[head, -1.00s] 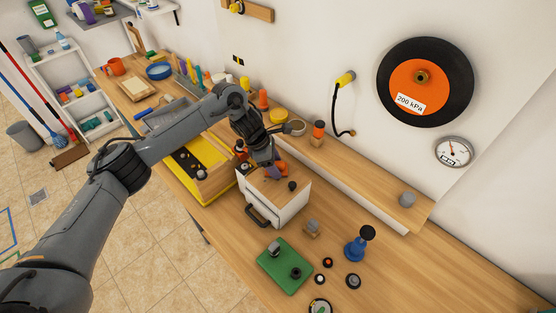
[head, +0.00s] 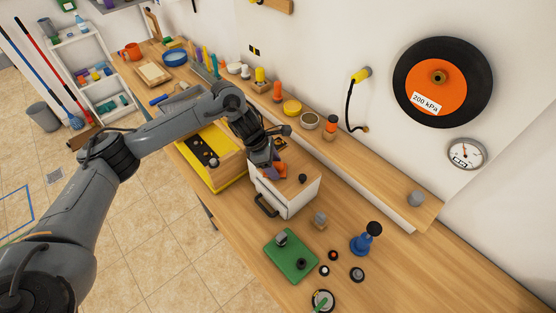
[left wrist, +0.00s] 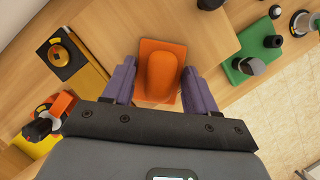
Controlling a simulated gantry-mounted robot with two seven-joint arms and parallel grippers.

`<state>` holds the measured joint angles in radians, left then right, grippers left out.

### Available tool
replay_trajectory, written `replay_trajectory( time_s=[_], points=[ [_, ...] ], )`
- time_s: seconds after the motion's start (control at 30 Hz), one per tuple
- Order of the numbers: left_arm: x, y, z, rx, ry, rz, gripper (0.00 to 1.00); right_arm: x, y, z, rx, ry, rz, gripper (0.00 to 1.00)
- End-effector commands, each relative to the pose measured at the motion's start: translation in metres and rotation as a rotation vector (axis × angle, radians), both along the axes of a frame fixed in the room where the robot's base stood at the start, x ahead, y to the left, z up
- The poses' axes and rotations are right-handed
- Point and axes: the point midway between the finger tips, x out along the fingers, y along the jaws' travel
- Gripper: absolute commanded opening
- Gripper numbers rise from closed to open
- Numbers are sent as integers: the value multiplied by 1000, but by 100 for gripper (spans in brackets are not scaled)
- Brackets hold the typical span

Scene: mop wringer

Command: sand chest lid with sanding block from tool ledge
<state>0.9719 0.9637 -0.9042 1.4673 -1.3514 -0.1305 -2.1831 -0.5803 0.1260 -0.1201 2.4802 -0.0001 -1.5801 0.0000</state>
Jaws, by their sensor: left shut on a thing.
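The chest (head: 297,198) is a white box with a wooden lid (head: 290,186) and a black handle on its front, standing on the workbench. A dark knob (head: 303,178) sits on the lid. My left gripper (head: 271,168) is over the lid's left part, pointing down. In the left wrist view its purple fingers (left wrist: 160,88) are shut on the orange sanding block (left wrist: 162,72), one on each side. The block appears to rest flat on the wooden lid (left wrist: 210,38); its underside is hidden. In the head view the arm partly covers the block. My right gripper is out of view.
The tool ledge (head: 378,179) runs along the wall behind, holding bottles, dishes and a grey block (head: 416,198). A green mat (head: 291,257) and blue stand (head: 362,243) lie nearer.

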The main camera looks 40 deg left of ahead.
Motion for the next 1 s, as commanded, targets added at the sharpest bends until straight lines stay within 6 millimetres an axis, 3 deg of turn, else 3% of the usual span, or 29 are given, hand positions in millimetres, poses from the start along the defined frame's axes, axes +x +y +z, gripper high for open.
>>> replay_trajectory(
  time_s=[0.57,1.0],
  points=[
    [-6,0,4,-1,-1,-1,23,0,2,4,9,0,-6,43],
    [-5,0,43,-2,-3,-1,23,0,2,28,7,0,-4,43]
  ],
)
